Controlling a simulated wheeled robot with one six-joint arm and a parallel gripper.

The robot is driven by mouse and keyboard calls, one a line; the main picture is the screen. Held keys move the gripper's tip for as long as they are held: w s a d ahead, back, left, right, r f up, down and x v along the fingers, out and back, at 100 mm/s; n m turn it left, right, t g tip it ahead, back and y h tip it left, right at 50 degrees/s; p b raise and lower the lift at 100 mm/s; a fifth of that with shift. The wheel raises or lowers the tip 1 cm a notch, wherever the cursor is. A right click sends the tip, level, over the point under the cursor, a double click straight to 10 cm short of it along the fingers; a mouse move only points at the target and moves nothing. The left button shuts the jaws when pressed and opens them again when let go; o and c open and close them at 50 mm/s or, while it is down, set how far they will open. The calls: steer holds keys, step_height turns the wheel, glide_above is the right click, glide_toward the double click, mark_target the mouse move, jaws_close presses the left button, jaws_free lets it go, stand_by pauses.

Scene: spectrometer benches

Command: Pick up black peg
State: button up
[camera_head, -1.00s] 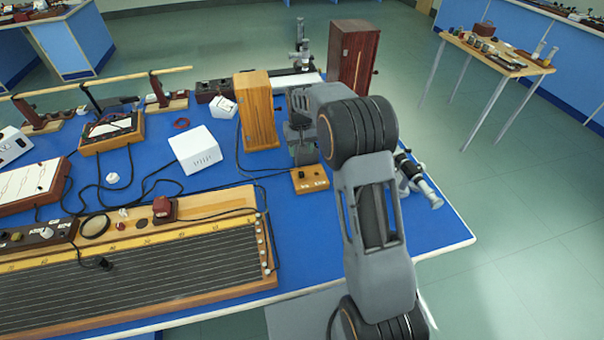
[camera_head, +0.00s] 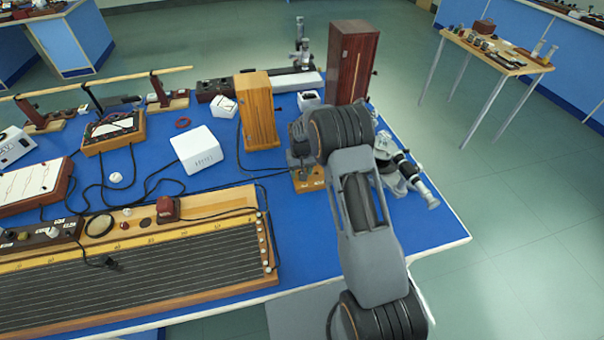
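A small wooden block (camera_head: 309,183) lies on the blue bench top, right of the middle. Its top, where a small black peg stood in the earlier picture, is now covered by my gripper, so I cannot see the peg. My gripper (camera_head: 300,172) points down right over this block, at the end of my grey arm. Its fingertips are small and partly hidden, so I cannot tell whether they are open, shut or touching the peg.
A tall light wooden box (camera_head: 258,112) stands behind and left of my gripper, with a dark wooden cabinet (camera_head: 352,62) farther back. A metal scope (camera_head: 413,180) lies right of my arm. A white box (camera_head: 197,150) and a wired wooden board (camera_head: 150,255) are to the left.

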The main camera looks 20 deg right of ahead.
steer(key=shift+f, duration=0.1)
jaws_close()
stand_by(0.4)
